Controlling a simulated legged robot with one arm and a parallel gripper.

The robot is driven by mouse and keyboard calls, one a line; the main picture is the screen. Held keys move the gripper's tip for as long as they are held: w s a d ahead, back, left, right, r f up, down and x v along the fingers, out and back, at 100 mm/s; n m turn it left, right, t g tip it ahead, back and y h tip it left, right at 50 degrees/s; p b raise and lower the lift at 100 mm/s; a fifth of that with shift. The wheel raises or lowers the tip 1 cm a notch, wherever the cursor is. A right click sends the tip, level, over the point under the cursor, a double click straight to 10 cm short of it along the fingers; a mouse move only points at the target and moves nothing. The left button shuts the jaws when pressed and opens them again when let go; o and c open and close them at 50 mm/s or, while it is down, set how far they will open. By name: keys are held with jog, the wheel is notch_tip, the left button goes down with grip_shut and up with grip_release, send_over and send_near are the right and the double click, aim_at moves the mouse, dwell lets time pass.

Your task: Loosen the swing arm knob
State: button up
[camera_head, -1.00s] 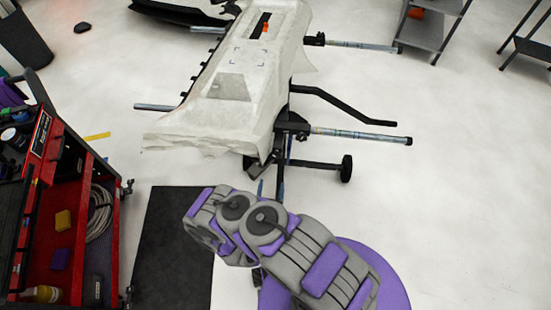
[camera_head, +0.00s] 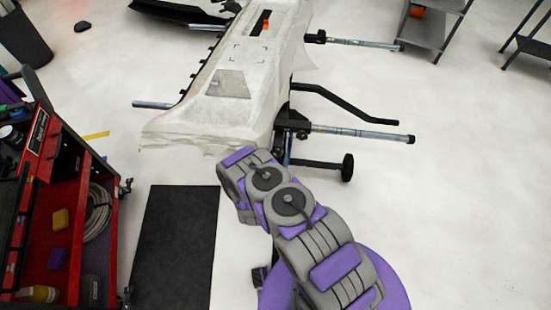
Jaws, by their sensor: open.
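A stand holds a long white panel (camera_head: 225,105) draped in wrinkled film. On its right side, swing arms with metal tubes stick out, a near one (camera_head: 360,132) and a far one (camera_head: 365,43). A small dark knob-like part (camera_head: 303,134) sits at the inner end of the near tube. Another dark fitting (camera_head: 317,38) sits at the far tube. Which one is the swing arm knob I cannot tell. My grey and purple arm reaches up to the panel's near edge in the picture. My gripper itself cannot be made out; the arm's end hides it or it lies out of view.
A bent black bar (camera_head: 345,103) and a black wheel (camera_head: 347,168) stick out right of the stand. A red tool cart (camera_head: 65,215) stands at the left, beside a black mat (camera_head: 175,245). Shelves (camera_head: 425,30) stand at the back right. The floor at right is clear.

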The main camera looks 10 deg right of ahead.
jog(key=shift+c, duration=0.3)
jog(key=c, duration=1)
jog(key=shift+n, duration=0.3)
jog(key=shift+a+r+n+p, duration=0.1)
jog(key=shift+n+p, duration=0.4)
jog(key=shift+n, duration=2.2)
jog(key=shift+a, duration=0.1)
